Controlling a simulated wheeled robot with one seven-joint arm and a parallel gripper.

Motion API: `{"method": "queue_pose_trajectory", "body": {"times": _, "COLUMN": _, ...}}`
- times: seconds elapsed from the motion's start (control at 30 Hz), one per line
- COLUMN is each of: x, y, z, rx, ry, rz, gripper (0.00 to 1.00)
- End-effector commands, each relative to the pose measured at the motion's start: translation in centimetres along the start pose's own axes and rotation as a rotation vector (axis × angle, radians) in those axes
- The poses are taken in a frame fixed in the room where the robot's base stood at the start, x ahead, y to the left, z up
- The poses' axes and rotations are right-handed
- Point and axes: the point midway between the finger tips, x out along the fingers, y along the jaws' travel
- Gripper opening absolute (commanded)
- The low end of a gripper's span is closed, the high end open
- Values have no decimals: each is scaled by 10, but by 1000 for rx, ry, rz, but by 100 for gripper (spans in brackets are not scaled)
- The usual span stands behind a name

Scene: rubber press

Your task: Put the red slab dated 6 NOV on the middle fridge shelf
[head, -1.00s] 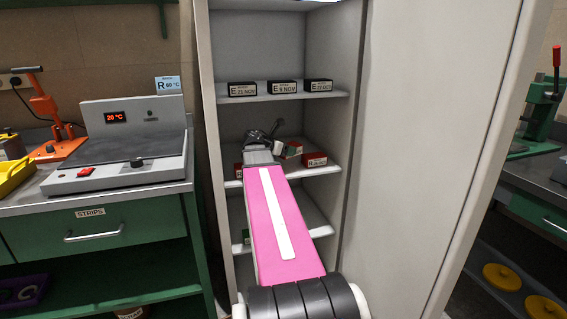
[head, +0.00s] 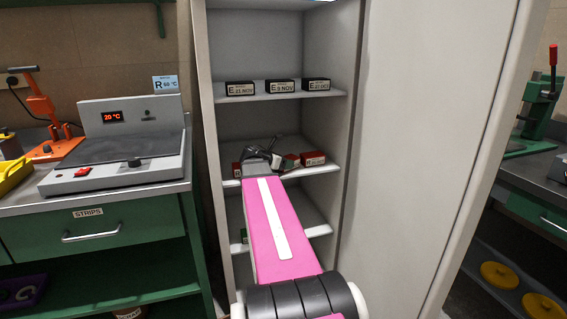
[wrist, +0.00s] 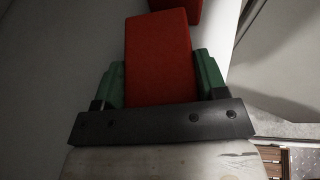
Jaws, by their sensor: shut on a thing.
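My gripper (head: 262,152) reaches into the open fridge at the middle shelf (head: 322,169). In the wrist view its green fingers are shut on a red slab (wrist: 160,58), one on each side. The slab's date does not show there. In the head view a red block (head: 290,161) shows just right of my gripper, and I cannot tell whether it is the held one. Another red slab with a label (head: 313,158) sits on the middle shelf to the right. A red slab edge (head: 237,169) shows at the shelf's left. Whether the held slab touches the shelf is unclear.
The upper shelf (head: 333,94) holds black blocks labelled E (head: 283,86). In the wrist view another red piece (wrist: 178,8) lies just beyond the held slab. The fridge's side walls stand close on both sides. A hot plate (head: 120,165) stands on the bench to the left.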

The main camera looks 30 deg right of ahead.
Motion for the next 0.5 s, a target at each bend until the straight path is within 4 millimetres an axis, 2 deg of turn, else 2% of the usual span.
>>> {"method": "queue_pose_trajectory", "body": {"times": 0.03, "x": 0, "y": 0, "z": 0, "rx": 0, "ry": 0, "rz": 0, "gripper": 72}}
{"method": "queue_pose_trajectory", "body": {"times": 0.1, "x": 0, "y": 0, "z": 0, "rx": 0, "ry": 0, "rz": 0, "gripper": 91}}
{"method": "queue_pose_trajectory", "body": {"times": 0.43, "x": -1, "y": 0, "z": 2, "rx": 0, "ry": 0, "rz": 0, "gripper": 91}}
{"method": "queue_pose_trajectory", "body": {"times": 0.5, "x": -6, "y": 0, "z": 2, "rx": 0, "ry": 0, "rz": 1, "gripper": 91}}
